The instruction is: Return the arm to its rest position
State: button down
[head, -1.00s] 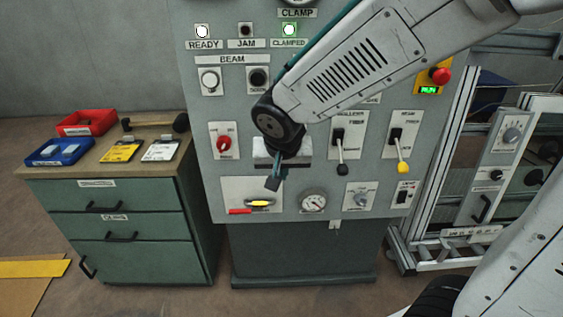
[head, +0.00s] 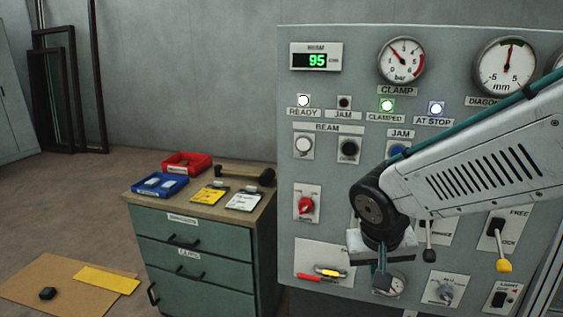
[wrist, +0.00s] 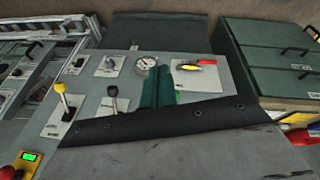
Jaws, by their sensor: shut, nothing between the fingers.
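My gripper (head: 382,283) hangs at the end of my bent arm in front of the grey control panel (head: 332,225) in the head view. Its fingers are together and empty, pointing down beside a small gauge (head: 396,284). In the wrist view the closed dark green fingers (wrist: 158,88) reach toward the panel near that gauge (wrist: 146,63). I cannot tell whether they touch the panel. The arm hides part of the panel's middle right.
A green drawer cabinet (head: 205,262) stands left of the panel, carrying a red bin (head: 187,163), a blue bin (head: 160,185), cards and a hammer (head: 245,175). Levers, including a yellow-tipped one (head: 503,265), stick out of the panel. The floor at left is mostly open.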

jog(key=s+d+r+y, duration=0.1)
jog(key=s+d+r, duration=0.2)
jog(key=s, duration=0.5)
jog(key=s+d+r+n+g+y, duration=0.1)
jog(key=s+d+r, duration=0.2)
jog(key=s+r, duration=0.2)
jog(key=s, duration=0.3)
jog(key=shift+s+d+r, duration=0.25)
jog(key=shift+s, duration=0.05)
